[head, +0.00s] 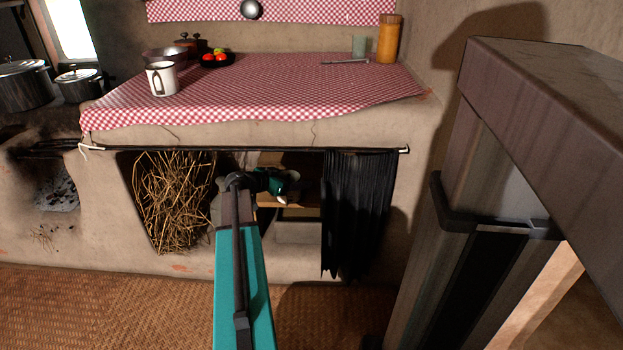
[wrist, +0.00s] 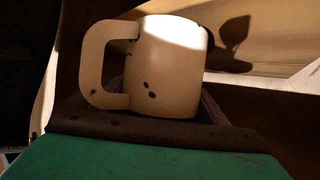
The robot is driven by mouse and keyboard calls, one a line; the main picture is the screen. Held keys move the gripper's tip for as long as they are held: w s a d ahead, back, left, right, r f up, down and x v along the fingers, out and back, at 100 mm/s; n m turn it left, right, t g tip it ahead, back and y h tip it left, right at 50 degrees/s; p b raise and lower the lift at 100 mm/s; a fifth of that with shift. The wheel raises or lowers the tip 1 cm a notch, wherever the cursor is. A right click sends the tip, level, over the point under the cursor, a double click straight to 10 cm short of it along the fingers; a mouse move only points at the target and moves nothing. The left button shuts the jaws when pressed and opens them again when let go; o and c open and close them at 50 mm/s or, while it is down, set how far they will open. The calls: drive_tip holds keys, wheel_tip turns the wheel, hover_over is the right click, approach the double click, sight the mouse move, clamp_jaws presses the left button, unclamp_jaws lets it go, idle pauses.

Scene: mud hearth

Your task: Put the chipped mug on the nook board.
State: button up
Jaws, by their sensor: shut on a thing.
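The chipped mug (wrist: 165,68) is cream with dark chips, its handle to the left in the wrist view. My gripper (wrist: 158,120) is shut on it. In the head view my gripper (head: 285,184) is inside the nook under the counter, and only a small pale part of the mug (head: 283,199) shows. The nook board (head: 302,212) is a wooden shelf in that opening, below my gripper. A lit wooden surface (wrist: 265,52) shows behind the mug in the wrist view, with a dark shadow on it. I cannot tell whether the mug touches the board.
A dark curtain (head: 355,212) hangs at the nook's right, and straw (head: 172,200) fills the left. The checked counter (head: 260,95) above bears another white mug (head: 163,79), a bowl of red vegetables (head: 215,60) and a wooden canister (head: 389,40).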

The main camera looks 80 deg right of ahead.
drive_tip(key=shift+s+d, duration=0.6)
drive_tip(key=shift+d, duration=0.15)
drive_tip(key=shift+s+d, duration=0.55)
drive_tip(key=shift+d, duration=0.2)
drive_tip(key=shift+s+d+b, duration=0.35)
drive_tip(key=shift+d+b, duration=0.1)
drive_tip(key=shift+d, duration=0.1)
drive_tip(key=s+d+b, duration=0.1)
drive_tip(key=s+d, duration=0.1)
drive_tip(key=d, duration=0.1)
drive_tip(key=shift+s, duration=0.15)
drive_tip(key=shift+a+f, duration=0.25)
drive_tip(key=shift+f, duration=0.5)
drive_tip(key=shift+f+b, duration=0.1)
drive_tip(key=shift+b, duration=0.3)
drive_tip(key=o, duration=1.1)
